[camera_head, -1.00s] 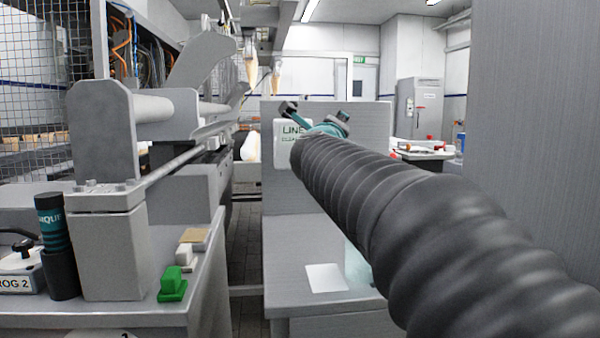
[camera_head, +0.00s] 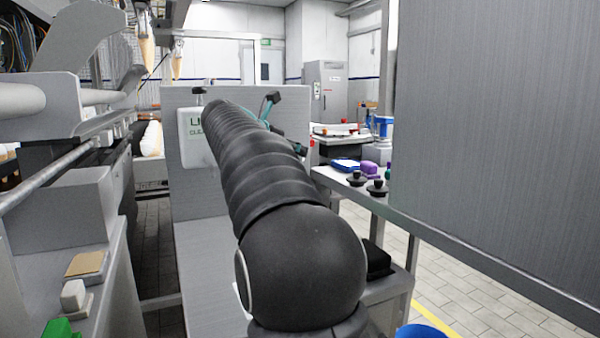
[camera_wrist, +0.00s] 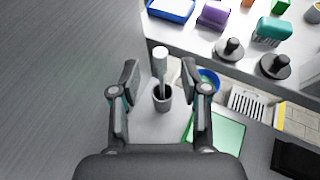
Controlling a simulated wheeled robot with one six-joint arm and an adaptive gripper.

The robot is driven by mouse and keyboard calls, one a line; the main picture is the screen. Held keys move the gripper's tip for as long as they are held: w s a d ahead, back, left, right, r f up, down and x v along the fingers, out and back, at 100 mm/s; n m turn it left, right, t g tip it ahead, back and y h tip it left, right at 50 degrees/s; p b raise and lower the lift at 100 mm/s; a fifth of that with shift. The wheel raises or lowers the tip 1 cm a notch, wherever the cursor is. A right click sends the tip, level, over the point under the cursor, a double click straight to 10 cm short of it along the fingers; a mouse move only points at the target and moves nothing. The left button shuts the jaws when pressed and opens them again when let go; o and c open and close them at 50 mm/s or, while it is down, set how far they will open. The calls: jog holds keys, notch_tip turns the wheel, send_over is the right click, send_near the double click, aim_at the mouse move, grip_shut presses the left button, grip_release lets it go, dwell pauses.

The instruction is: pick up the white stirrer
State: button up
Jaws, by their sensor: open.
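The white stirrer (camera_wrist: 160,62) stands upright in a small dark grey cup (camera_wrist: 162,98) in the wrist view, its pale thick end up. My gripper (camera_wrist: 160,67) is open, with one finger to the left and one to the right of the stirrer in the picture. Neither finger appears to touch it, but I cannot tell how far off it is in depth. In the head view my arm covers the area in front, and the stirrer is not visible there.
Beyond the cup, a shelf carries a blue tray (camera_wrist: 166,13), a purple block (camera_wrist: 213,15), a teal brush (camera_wrist: 272,30) and two black-knobbed items (camera_wrist: 230,49). A green tray (camera_wrist: 228,130) lies at right. A tall grey panel (camera_head: 500,130) stands right in the head view.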

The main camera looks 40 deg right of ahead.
jog(key=x, duration=0.4)
jog(key=shift+f, duration=0.15)
jog(key=c, duration=0.9)
jog(key=shift+o, duration=0.2)
